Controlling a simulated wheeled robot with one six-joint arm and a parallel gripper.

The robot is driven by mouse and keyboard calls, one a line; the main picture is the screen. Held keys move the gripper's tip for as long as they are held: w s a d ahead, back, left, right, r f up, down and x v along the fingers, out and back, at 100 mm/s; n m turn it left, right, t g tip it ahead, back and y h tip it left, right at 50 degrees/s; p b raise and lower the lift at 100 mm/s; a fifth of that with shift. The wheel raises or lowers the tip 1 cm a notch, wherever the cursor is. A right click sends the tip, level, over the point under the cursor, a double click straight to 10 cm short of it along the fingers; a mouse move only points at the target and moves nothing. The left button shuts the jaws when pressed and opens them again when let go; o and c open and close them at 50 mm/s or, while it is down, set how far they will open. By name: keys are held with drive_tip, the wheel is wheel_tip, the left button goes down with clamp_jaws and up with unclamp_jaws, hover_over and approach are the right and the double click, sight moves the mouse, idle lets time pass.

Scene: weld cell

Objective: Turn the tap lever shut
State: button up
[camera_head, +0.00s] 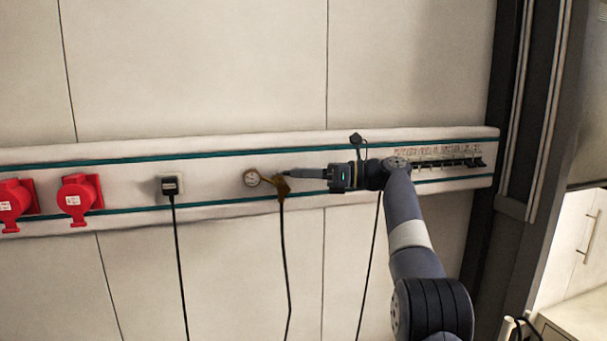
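A small brass-coloured tap (282,187) sits on the white wall rail at mid-picture, just right of a round gauge (252,178). A dark hose hangs from it. My gripper (288,175) reaches in from the right, its fingers pointing left, with the tips at the upper right of the tap. The tips overlap the tap in this view. I cannot tell whether they touch it or its lever. The lever does not show clearly, and the fingers are too small and edge-on to show a gap.
The white rail (225,158) with teal stripes crosses the wall. Two red sockets (79,198) and a black plug (171,187) with a cable are on its left. A row of breakers (445,158) is on its right. A dark upright frame (508,130) stands at right.

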drive_tip(key=shift+o, duration=1.4)
drive_tip(key=s+d, duration=0.2)
drive_tip(key=d, duration=0.8)
drive_tip(key=shift+d, duration=0.3)
drive_tip(key=shift+c, duration=0.5)
